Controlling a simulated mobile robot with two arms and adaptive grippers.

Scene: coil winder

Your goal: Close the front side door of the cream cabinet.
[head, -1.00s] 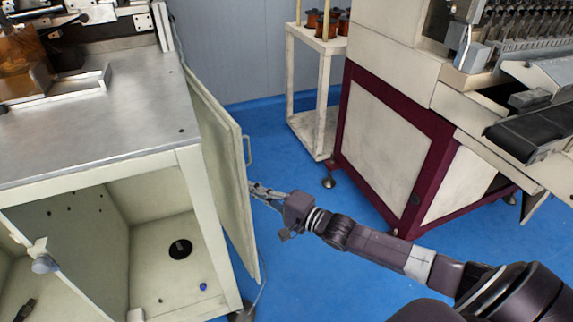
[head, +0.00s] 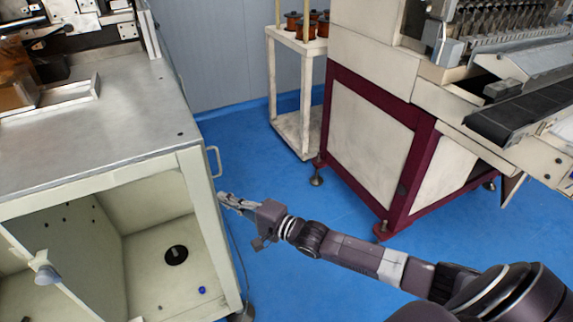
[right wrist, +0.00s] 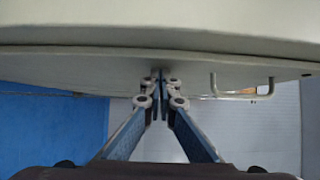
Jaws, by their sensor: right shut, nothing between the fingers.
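The cream cabinet (head: 185,162) with a grey metal top stands at the left in the head view. Its side door (head: 211,200) is seen almost edge-on and lies close along the cabinet's right side; I cannot tell whether a small gap remains. The door's handle (head: 216,161) sticks out on that side. My right gripper (head: 222,198) is shut and empty, its tips at the door's outer face, nearer than the handle. In the right wrist view the shut fingertips (right wrist: 161,80) meet the grey door panel (right wrist: 80,64), with the handle (right wrist: 243,95) to their right. My left gripper is not in view.
The cabinet's open front shows an interior with a black round part (head: 176,255). A cable runs down beside the cabinet. A cream rack (head: 297,130) with copper spools and a maroon-framed machine (head: 372,140) stand to the right. Blue floor (head: 270,180) lies between.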

